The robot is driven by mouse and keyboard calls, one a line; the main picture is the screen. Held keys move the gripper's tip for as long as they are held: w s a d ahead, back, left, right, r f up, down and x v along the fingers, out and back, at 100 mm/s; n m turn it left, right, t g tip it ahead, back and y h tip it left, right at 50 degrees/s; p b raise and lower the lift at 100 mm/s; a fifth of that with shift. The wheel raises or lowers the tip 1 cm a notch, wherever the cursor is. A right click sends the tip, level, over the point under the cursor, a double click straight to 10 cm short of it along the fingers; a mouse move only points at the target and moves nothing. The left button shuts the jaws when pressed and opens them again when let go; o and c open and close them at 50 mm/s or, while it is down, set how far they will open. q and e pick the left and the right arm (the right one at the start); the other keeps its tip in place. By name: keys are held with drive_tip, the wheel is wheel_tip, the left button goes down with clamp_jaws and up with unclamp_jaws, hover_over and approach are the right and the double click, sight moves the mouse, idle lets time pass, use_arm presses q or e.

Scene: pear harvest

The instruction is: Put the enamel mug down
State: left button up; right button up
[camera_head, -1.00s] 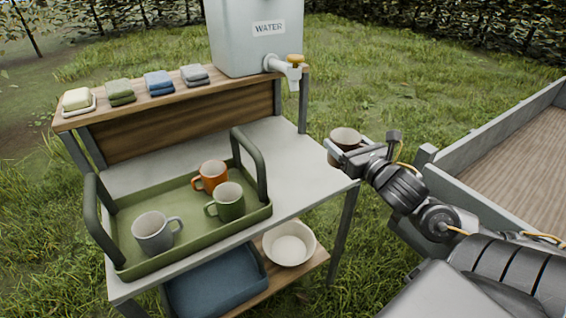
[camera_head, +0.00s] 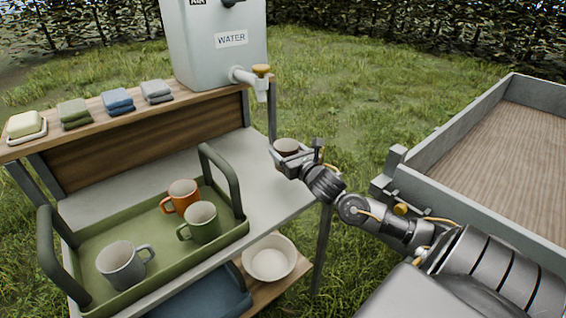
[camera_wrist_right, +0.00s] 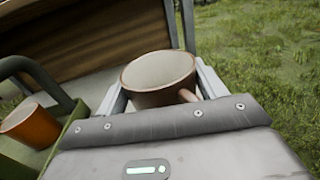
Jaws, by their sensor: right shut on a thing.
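A brown mug with a cream inside (camera_head: 287,145) is held in my right gripper (camera_head: 288,158) at the right end of the grey table top (camera_head: 262,172). In the right wrist view the same mug (camera_wrist_right: 158,82) is upright between the two fingers of the gripper (camera_wrist_right: 162,92), its handle toward the wrist. The gripper hides the mug's lower part, and I cannot tell whether its base touches the table. My left gripper is not in view.
A green tray (camera_head: 150,262) with upright handles holds a grey mug (camera_head: 122,264), a green mug (camera_head: 203,222) and an orange mug (camera_head: 182,195). A water tank (camera_head: 215,45) with a tap stands behind. A bowl (camera_head: 269,260) sits below. A wooden-floored trailer (camera_head: 490,140) is right.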

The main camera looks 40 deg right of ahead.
drive_tip(key=shift+w+d+f, duration=0.1)
drive_tip(key=shift+w+f, duration=0.9)
drive_tip(key=shift+f, duration=0.25)
wheel_tip(320, 180, down, 2)
drive_tip(key=shift+w+f, duration=0.15)
drive_tip(key=shift+f, duration=0.5)
drive_tip(key=o, duration=1.2)
drive_tip(key=shift+f, duration=0.1)
